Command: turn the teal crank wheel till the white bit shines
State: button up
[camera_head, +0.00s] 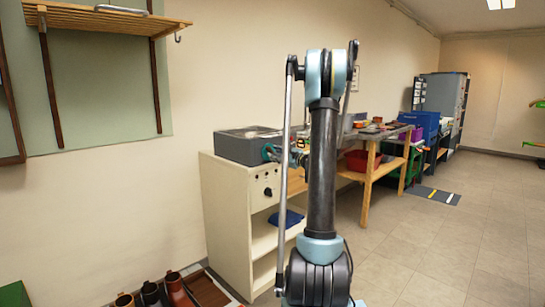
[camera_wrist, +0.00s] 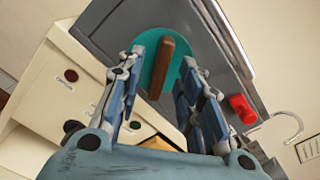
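The teal crank wheel (camera_wrist: 149,42) is on the side of a grey box, with a brown handle bar (camera_wrist: 161,70) across it. In the head view a teal rim (camera_head: 268,152) shows at the grey box's right end, partly behind my arm. My gripper (camera_wrist: 162,56) is open, with one blue-grey finger on each side of the brown handle. Teal shows between the handle and each finger, so they look apart. I cannot make out the white bit or whether it shines.
The grey box (camera_head: 240,147) stands on a cream cabinet (camera_head: 226,200). A red knob (camera_wrist: 242,108) and a silver hook (camera_wrist: 287,122) are to the right of my fingers. A wooden bench with a red bin (camera_head: 361,161) is behind. The floor (camera_head: 430,240) at right is clear.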

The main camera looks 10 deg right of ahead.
jog(key=shift+x, duration=1.05)
